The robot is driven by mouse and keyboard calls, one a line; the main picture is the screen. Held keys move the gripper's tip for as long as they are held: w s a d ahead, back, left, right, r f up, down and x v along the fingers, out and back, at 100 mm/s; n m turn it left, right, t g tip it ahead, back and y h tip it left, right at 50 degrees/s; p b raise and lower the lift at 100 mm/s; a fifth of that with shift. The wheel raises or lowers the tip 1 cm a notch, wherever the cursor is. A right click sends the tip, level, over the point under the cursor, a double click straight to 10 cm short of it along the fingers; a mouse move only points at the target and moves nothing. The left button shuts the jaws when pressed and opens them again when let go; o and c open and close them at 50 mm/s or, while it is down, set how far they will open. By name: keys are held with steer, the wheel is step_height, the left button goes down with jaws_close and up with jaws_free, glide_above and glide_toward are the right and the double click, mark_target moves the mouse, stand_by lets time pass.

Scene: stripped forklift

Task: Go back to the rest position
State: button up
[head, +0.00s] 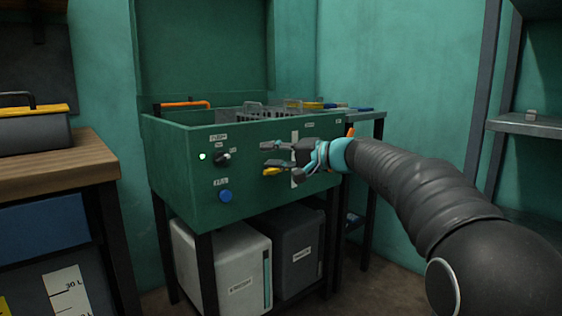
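My gripper (268,157) is in front of the green machine (178,178), near the right half of its front panel. Its two fingers are spread apart with nothing seen between them. My arm reaches in from the lower right of the head view. The panel bears a lit white-green lamp (203,156), a black knob (223,158) and a round blue button (226,196). A yellow part (271,171) shows by the lower finger; I cannot tell whether it belongs to the panel or the gripper. The gripper hides part of the panel.
A wooden bench (62,162) with a yellow-topped toolbox (34,127) stands at the left. A white container (228,262) and a dark container (299,254) stand under the machine. A grey metal shelf (528,126) is at the right. Air above my arm is clear.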

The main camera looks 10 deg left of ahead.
step_height(320, 180, down, 12)
steer(key=s+d+m+g+h, duration=0.1)
steer(key=s+d+h, duration=0.1)
steer(key=d+h, duration=0.15)
steer(key=s+d+f+g+h+p, duration=0.1)
steer(key=s+d+f+h+p, duration=0.1)
steer(key=s+d+f+h, duration=0.55)
steer(key=s+d+n+h+p, duration=0.1)
steer(key=s+d+p, duration=0.1)
steer(key=s+d, duration=0.65)
steer(key=s+d+h+p, duration=0.2)
steer(key=s+d, duration=0.3)
steer(key=s, duration=0.6)
steer(key=s+d+r+t+h+p, duration=0.1)
steer(key=s+d+r+t+p, duration=0.1)
steer(key=s+d, duration=0.3)
steer(key=s+r+p, duration=0.1)
steer(key=s, duration=0.3)
steer(key=shift+s+d+r+h+p, duration=0.15)
steer(key=shift+s+r+h+p, duration=0.15)
steer(key=shift+s+r+p, duration=0.1)
